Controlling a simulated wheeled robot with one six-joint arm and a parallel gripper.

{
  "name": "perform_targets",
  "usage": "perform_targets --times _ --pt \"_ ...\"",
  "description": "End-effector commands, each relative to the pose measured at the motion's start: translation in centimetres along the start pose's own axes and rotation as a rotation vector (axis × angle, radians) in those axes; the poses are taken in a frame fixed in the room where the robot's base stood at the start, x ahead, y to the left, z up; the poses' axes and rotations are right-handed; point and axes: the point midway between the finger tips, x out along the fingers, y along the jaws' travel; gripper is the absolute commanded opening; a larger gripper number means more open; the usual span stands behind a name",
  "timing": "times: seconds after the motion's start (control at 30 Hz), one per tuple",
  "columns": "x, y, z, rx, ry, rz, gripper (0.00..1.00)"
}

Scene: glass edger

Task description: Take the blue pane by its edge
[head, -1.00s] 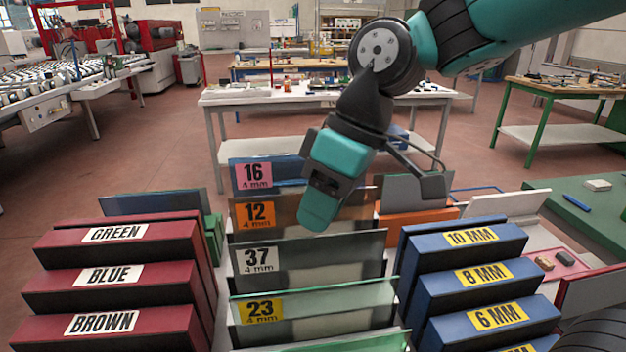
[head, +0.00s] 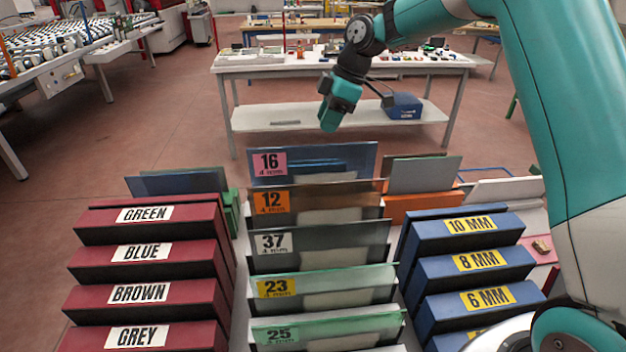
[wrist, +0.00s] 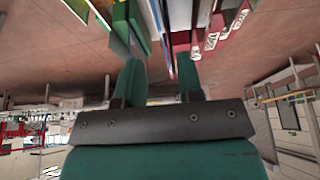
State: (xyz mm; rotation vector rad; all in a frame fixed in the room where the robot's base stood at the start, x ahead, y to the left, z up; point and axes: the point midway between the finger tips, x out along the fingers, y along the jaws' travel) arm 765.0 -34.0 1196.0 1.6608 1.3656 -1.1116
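A dark blue pane (head: 345,158) stands upright at the back of the middle row, with a pink label reading 16. Another bluish pane (head: 178,182) leans behind the red boxes at the left, so the colour alone does not single one out. My gripper (head: 335,112) hangs above and beyond the 16 pane in the head view, apart from it. In the wrist view my gripper (wrist: 160,76) has its two teal fingers spread with a gap and nothing held between them. Pane edges show small beyond the fingertips there; I cannot tell which is which.
Brown, grey and green panes stand in front, including the brown 12 pane (head: 320,198). Red boxes (head: 150,255) flank the left, blue boxes (head: 465,265) the right. A grey pane (head: 424,174) stands in an orange rack (head: 405,206). A white workbench (head: 340,65) stands behind, with open floor between.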

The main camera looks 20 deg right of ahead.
Motion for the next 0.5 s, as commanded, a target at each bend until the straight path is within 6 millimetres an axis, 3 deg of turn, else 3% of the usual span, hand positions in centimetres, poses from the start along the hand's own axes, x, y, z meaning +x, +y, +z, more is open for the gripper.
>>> perform_targets --times 0.2,0.5 --pt "3.5 0.0 -0.2 0.001 0.001 -0.002 0.34" --pt "6.1 -0.2 -0.5 0.0 0.0 -0.005 0.34"
